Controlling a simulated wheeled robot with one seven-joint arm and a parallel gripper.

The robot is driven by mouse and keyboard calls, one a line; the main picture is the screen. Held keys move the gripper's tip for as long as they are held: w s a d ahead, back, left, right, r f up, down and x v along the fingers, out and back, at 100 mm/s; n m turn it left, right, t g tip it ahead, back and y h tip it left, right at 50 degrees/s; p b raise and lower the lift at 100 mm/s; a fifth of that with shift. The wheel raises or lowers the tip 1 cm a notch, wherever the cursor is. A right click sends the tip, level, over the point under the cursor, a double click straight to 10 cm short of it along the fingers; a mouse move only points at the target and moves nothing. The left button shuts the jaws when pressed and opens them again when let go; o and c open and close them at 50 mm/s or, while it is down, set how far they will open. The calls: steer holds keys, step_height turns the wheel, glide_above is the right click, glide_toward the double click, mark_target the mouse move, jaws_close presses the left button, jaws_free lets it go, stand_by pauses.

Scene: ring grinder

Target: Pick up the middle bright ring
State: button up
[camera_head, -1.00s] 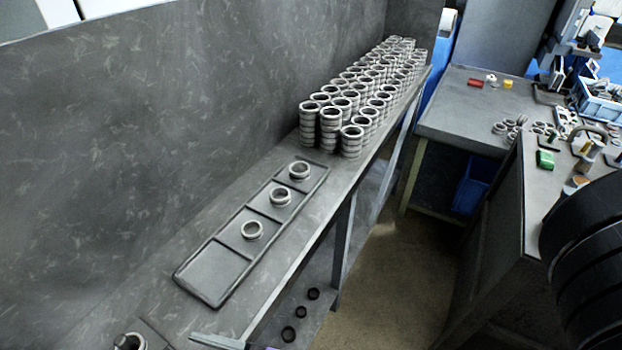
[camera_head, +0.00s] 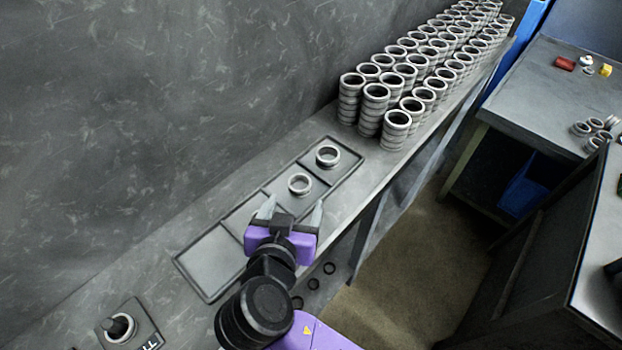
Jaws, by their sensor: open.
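A dark tray (camera_head: 211,262) with a row of compartments lies on the narrow bench. The middle bright ring (camera_head: 300,192) lies flat in the second compartment from the far end. Another bright ring (camera_head: 328,165) lies in the far-end compartment. The third ring's place, one compartment nearer, is hidden behind my gripper. My gripper (camera_head: 292,208) is purple with two pale fingers. It is open and empty, above the tray's right edge. Its fingers point toward the middle ring, which shows just beyond them. I cannot tell its height above the tray.
Tall stacks of rings (camera_head: 397,133) crowd the bench beyond the tray. A wall (camera_head: 150,100) rises behind the bench. A small plate with a ring on a post (camera_head: 118,328) is at the lower left. The nearest tray compartment is bare. A second table (camera_head: 545,95) stands at the right.

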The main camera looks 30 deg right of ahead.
mark_target(301, 178)
steer(key=x, duration=0.2)
steer(key=p+x, duration=0.1)
steer(key=x, duration=0.1)
steer(key=p+x, duration=0.1)
steer(key=x, duration=0.1)
steer(key=shift+w+d+r, duration=0.1)
steer(key=shift+w, duration=0.4)
steer(key=shift+w+d, duration=0.2)
steer(key=shift+w, duration=0.1)
steer(key=c, duration=1.4)
steer(key=shift+c, duration=0.8)
